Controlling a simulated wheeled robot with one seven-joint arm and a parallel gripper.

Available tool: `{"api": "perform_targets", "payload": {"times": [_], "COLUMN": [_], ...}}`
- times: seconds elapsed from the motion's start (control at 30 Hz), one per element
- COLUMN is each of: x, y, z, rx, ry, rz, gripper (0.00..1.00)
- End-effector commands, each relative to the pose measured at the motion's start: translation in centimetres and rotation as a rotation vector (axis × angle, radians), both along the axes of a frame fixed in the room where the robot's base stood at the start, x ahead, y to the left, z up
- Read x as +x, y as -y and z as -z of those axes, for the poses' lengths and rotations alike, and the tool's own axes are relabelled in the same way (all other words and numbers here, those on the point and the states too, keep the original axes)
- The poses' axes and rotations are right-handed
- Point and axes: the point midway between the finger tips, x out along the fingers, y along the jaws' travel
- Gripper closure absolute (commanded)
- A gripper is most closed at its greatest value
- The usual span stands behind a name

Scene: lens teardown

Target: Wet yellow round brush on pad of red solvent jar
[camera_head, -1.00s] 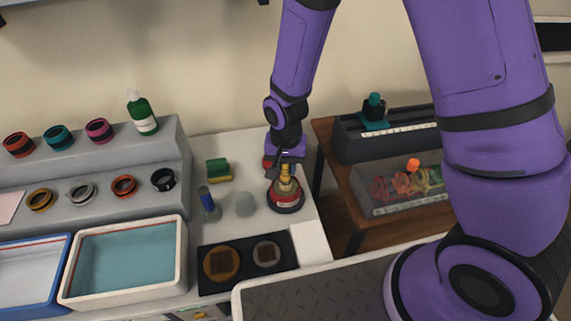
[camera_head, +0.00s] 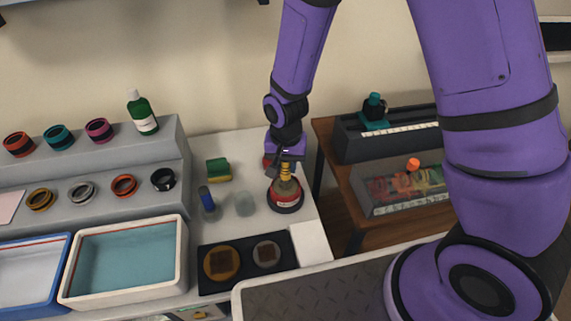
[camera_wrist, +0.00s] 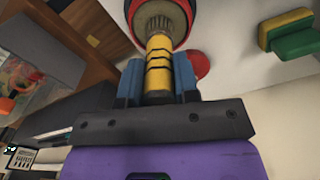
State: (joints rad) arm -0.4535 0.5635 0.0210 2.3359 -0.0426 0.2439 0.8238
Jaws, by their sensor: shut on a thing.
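My gripper (camera_head: 287,162) points down over the right side of the grey bench. It is shut on the yellow round brush (camera_wrist: 158,66), which has dark bands and hangs with its head down. The brush also shows in the head view (camera_head: 285,172), upright above the red solvent jar (camera_head: 286,198). In the wrist view the brush's metal and bristle end (camera_wrist: 157,22) is at the round mouth of the red jar (camera_wrist: 188,10). Whether the bristles touch the pad cannot be told, as the brush covers it.
Left of the jar stand a blue-topped cylinder (camera_head: 207,201), a pale translucent cup (camera_head: 245,204) and a green-yellow block (camera_head: 218,169). A black tray (camera_head: 240,284) with two discs lies in front. A wooden table (camera_head: 336,211) with boxes is to the right.

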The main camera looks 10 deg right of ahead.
Motion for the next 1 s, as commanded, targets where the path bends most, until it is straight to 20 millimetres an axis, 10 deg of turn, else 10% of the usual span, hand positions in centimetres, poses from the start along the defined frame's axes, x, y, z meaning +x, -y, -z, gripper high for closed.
{"api": "perform_targets", "payload": {"times": [1.0], "x": [0.1], "y": [0.0], "z": [-6.4], "rx": [0.001], "ry": [0.003], "rz": [0.0], "gripper": [0.95]}}
